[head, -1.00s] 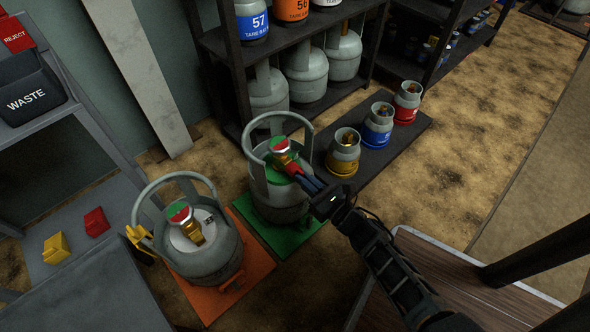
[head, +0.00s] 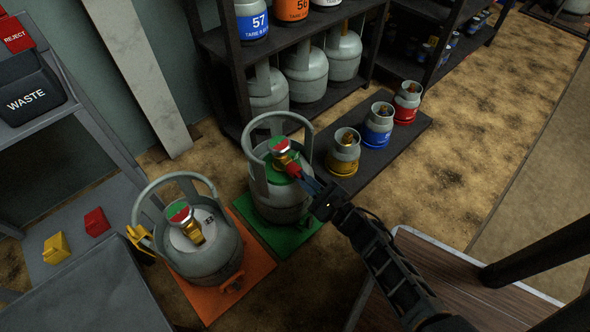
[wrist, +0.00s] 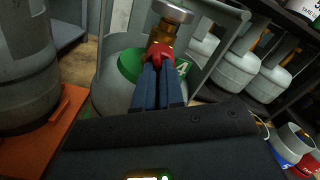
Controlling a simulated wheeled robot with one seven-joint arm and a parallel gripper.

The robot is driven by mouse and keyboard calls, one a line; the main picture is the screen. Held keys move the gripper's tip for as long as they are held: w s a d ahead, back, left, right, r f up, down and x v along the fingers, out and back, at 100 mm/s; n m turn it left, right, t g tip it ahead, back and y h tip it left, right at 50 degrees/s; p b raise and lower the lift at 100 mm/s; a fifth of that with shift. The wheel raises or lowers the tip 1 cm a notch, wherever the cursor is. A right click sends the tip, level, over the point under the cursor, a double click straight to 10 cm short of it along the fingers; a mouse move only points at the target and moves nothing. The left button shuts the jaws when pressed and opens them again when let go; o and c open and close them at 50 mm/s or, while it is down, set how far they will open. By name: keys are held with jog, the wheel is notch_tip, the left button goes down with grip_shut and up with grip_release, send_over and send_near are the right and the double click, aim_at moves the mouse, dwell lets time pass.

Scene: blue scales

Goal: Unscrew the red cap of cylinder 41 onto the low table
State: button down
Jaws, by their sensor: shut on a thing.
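A grey cylinder (head: 277,207) with a green collar disc stands upright on a green scale (head: 262,235). In the wrist view its green disc (wrist: 130,64) shows a "4", the rest of the number hidden. A brass valve (wrist: 160,32) with a round top sits on it. The red cap (head: 293,170) is at the valve's side outlet, facing me. My gripper (head: 303,179) is shut on the red cap, which also shows in the wrist view (wrist: 158,52). The cap appears still against the valve. A wood-topped table (head: 450,290) is at lower right, possibly the low table.
A second cylinder (head: 205,250) stands on an orange scale (head: 255,275) close left. A ring guard (head: 256,165) surrounds the valve. Small cylinders stand on a dark platform (head: 385,160) behind. A grey bench (head: 70,285) is at left.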

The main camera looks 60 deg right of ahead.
dwell(0.3)
jog(key=shift+s+n, duration=0.1)
jog(key=shift+n, duration=0.5)
jog(key=shift+n, duration=0.3)
jog(key=c, duration=1.2)
grip_release()
jog(key=shift+o, duration=0.2)
jog(key=v, duration=0.7)
jog(key=shift+s, duration=0.35)
jog(key=shift+a, duration=0.15)
jog(key=shift+c, duration=0.4)
